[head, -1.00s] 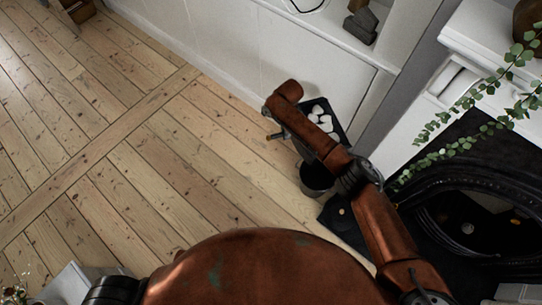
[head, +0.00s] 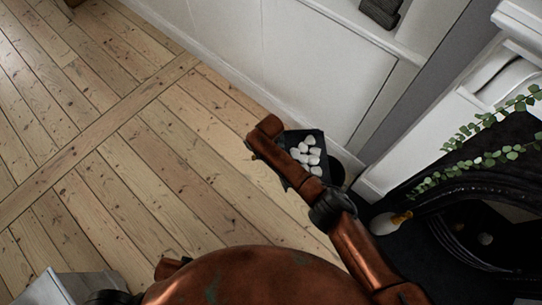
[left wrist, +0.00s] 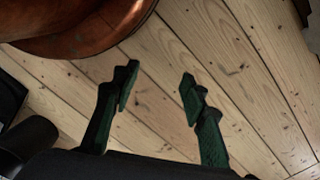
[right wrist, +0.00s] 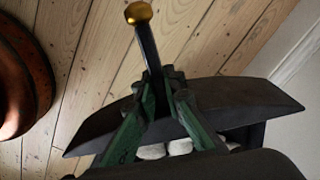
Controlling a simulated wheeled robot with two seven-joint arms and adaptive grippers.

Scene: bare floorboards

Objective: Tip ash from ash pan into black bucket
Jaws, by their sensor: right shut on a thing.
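The dark ash pan (head: 289,137) holds several pale lumps of ash (head: 305,152) and shows beyond my right forearm in the head view. In the right wrist view my right gripper (right wrist: 163,88) is shut on the pan's dark handle (right wrist: 148,48), which ends in a brass knob. The pan's wide black edge (right wrist: 240,98) and some pale lumps show behind the fingers. The black bucket (head: 337,174) is just right of the pan in the head view, partly hidden by my arm. My left gripper (left wrist: 158,92) is open and empty above the floorboards.
A white wall panel (head: 270,50) stands behind the pan. The fireplace with a dark hearth (head: 420,245) and trailing green leaves (head: 490,158) is at the right. A white object with a brass end (head: 388,222) lies there. Floorboards (head: 130,150) at the left are clear.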

